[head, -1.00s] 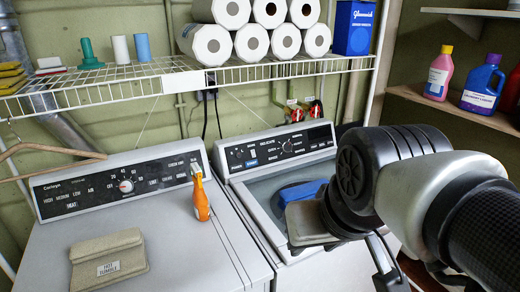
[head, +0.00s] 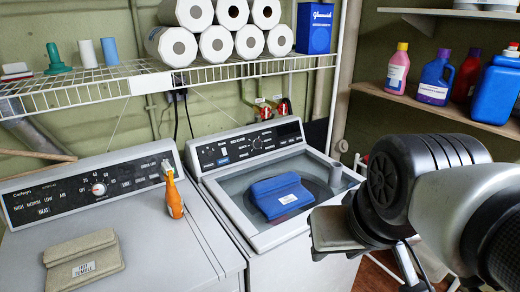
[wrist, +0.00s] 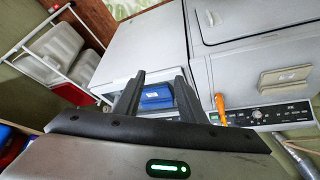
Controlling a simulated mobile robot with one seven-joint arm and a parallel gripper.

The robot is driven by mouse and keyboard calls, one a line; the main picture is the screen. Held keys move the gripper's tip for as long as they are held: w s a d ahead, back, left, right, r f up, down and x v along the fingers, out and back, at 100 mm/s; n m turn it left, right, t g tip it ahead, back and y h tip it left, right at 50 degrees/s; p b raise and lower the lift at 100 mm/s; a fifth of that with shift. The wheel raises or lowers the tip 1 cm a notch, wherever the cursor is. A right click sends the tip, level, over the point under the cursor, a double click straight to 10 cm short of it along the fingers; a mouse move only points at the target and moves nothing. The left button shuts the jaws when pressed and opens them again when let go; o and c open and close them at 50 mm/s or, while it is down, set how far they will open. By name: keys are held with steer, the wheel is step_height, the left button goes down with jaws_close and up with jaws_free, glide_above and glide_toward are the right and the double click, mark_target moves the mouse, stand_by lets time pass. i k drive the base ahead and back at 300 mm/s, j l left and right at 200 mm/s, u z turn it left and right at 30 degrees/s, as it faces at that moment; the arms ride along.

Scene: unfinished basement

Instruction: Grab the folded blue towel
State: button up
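The folded blue towel (head: 280,197) lies on the dark glass top of the right-hand machine (head: 236,205). It has a white label on its front edge. My gripper (wrist: 156,76) is open and empty, with its two dark fingers apart. In the wrist view the blue towel (wrist: 157,97) shows between the fingers, beyond them and not touched. In the head view my arm's end is to the right of the towel, near the machine's front right edge; the fingertips are hard to make out there.
A grey cylinder (head: 336,174) stands right of the towel. A wire shelf (head: 120,83) with paper rolls hangs above. Bottles stand on the right shelf (head: 400,98).

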mark_target(275, 197)
steer(key=i+l+u, duration=0.3)
steer(key=i+l, duration=0.15)
steer(key=l, duration=0.25)
steer(key=i+l+u, duration=0.15)
steer(key=l, duration=0.25)
steer(key=i+l+u, duration=0.15)
steer(key=l, duration=0.25)
steer(key=i, duration=0.1)
